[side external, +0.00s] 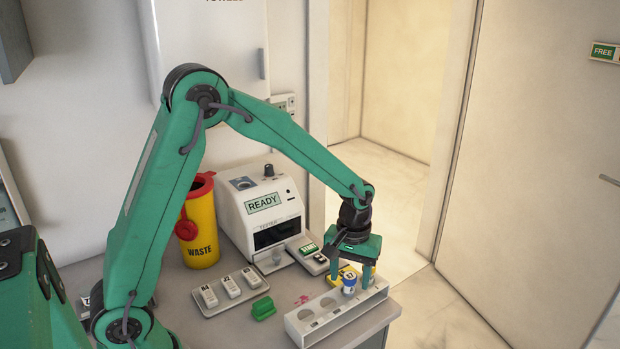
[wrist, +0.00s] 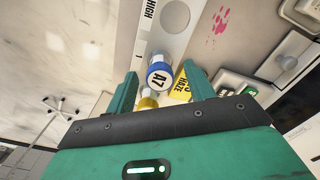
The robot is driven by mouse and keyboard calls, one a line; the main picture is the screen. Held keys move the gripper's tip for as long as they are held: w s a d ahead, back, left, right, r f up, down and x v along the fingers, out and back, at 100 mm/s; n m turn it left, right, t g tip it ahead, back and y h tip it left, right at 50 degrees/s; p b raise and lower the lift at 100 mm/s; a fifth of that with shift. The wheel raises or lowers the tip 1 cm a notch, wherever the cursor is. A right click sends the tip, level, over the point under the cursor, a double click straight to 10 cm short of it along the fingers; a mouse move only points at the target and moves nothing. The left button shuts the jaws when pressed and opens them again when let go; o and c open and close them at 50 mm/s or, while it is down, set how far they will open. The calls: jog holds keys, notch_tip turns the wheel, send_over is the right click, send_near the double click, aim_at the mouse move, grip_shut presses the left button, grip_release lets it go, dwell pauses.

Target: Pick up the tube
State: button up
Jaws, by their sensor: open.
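The tube has a blue cap marked A7 in the wrist view (wrist: 158,78). In the side view the tube (side external: 349,284) stands upright at the right part of a white rack (side external: 306,338) with round holes. My gripper (side external: 352,277) is low over that end of the rack, fingers pointing down. In the wrist view my gripper (wrist: 160,88) is open, with one finger on each side of the tube and gaps visible. The tube's lower part is partly hidden. A yellow piece shows just below the cap in the wrist view; I cannot tell if it belongs to the tube.
A yellow card (wrist: 182,88) lies close by my right finger. The counter's right edge is close to the rack.

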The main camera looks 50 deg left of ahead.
jog(key=shift+f, duration=0.55)
jog(key=shift+c, duration=0.2)
jog(key=c, duration=1)
